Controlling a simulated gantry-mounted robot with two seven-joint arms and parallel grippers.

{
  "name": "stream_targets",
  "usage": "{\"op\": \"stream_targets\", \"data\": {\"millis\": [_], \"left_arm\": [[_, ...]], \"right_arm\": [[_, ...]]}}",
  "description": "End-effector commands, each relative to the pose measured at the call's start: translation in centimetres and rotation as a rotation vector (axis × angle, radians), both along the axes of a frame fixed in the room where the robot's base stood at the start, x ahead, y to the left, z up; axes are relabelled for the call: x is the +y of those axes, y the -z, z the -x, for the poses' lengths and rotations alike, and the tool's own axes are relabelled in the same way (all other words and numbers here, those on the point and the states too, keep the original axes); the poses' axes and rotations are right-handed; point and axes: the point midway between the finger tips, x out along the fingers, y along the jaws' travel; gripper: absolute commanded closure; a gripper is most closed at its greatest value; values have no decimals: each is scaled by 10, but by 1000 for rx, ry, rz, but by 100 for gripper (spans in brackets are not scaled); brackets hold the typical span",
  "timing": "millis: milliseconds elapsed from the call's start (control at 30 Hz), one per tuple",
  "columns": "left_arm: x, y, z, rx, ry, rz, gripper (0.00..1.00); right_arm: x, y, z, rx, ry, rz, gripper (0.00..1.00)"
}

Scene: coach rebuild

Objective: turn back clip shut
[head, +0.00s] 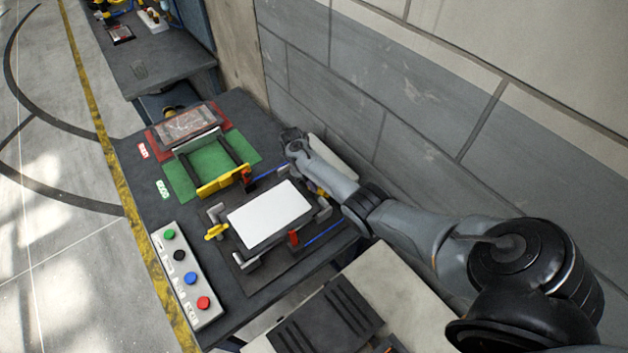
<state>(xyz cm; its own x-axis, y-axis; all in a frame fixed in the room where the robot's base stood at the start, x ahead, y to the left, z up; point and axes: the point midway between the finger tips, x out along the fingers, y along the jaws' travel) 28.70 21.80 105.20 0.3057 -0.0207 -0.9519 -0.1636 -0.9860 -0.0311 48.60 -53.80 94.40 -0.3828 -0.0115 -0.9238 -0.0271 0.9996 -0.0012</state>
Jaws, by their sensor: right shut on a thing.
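A white panel (270,213) lies flat in a dark fixture (246,262) on the table. A yellow clip handle (216,232) sits at the panel's front left corner. The back clip (321,191) shows only as a small yellow bit beyond the panel's back edge, mostly hidden behind my right arm. My right gripper (292,144) is over the back of the fixture, shut on the back clip. Its fingertips and the clip's exact angle are hidden by the hand and wrist. My left gripper is not in view.
A green bay (210,166) with a yellow bar (222,181) lies left of the fixture. A box with several coloured buttons (188,273) is at the table's front. Red blocks (294,238) and blue rods (324,233) flank the panel. A grey wall (370,105) stands close behind.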

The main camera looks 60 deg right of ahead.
Motion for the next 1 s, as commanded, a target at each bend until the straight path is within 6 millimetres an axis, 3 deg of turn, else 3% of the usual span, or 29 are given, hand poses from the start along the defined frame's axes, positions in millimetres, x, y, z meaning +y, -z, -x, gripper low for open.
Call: {"op": "stream_targets", "data": {"millis": [200, 1000], "left_arm": [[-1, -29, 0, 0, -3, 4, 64], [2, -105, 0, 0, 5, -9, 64]], "right_arm": [[5, -6, 1, 3, -199, -1, 100], [17, -5, 9, 1, -936, -3, 100]]}}
